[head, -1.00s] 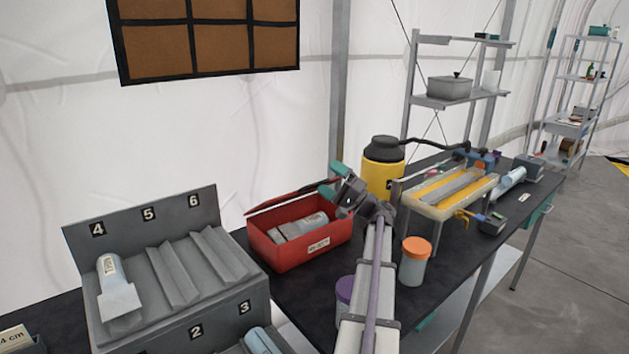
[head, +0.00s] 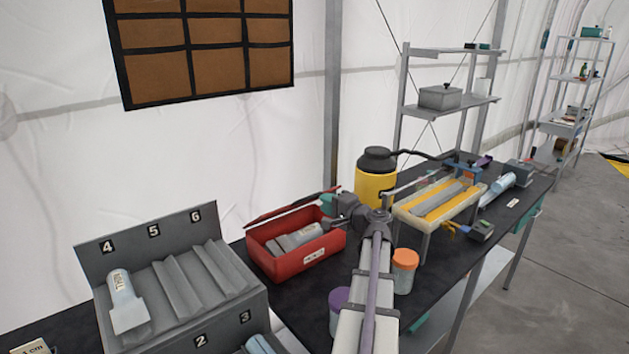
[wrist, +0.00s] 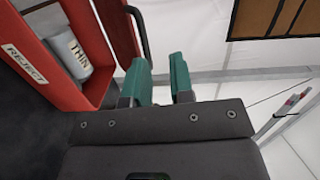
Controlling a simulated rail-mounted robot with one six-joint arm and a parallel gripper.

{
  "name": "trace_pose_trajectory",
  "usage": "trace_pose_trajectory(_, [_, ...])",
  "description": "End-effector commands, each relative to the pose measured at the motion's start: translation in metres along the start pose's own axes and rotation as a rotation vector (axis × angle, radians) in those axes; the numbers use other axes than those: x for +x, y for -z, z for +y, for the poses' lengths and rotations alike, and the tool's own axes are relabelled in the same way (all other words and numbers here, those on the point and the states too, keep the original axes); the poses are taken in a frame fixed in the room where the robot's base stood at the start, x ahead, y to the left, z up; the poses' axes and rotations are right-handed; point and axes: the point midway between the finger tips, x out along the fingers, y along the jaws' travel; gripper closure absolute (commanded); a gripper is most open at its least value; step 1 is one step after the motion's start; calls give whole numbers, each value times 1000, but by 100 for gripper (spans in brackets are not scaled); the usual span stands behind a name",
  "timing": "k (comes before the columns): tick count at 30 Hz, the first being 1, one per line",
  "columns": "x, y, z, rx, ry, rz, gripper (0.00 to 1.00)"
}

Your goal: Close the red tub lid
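The red tub (head: 295,267) sits on the dark bench with its lid (head: 291,208) standing open along the back side. A grey-white cylinder labelled THIN (head: 300,237) lies inside. In the wrist view the tub's wall (wrist: 40,50) with a REJECT label is at left, and the red lid (wrist: 112,25) with a dark handle (wrist: 139,28) is just beyond my fingers. My gripper (wrist: 163,78) has its two green fingers apart, with nothing seen between them. In the head view my gripper (head: 328,204) is at the tub's back right corner, close to the lid's right end. Contact cannot be told.
A yellow canister (head: 375,187) stands right behind my gripper. An orange-lidded jar (head: 403,275) and a purple-lidded jar (head: 338,305) flank my arm. A grey numbered rack (head: 180,285) stands left of the tub. A yellow-and-grey tray stand (head: 438,208) is at right.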

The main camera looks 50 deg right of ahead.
Motion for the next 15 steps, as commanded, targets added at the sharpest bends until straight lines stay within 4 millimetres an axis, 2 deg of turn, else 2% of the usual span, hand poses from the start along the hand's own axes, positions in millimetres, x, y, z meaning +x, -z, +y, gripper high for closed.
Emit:
trace_pose_trajectory(2, [-5,8,18,29,-77,86,78])
trace_pose_trajectory(4, [-4,16,20,61,-85,117,78])
trace_pose_trajectory(8, [0,16,21,66,-83,112,78])
trace_pose_trajectory(11, [14,18,22,65,-82,110,78])
trace_pose_trajectory(15, [47,22,26,64,-82,108,78])
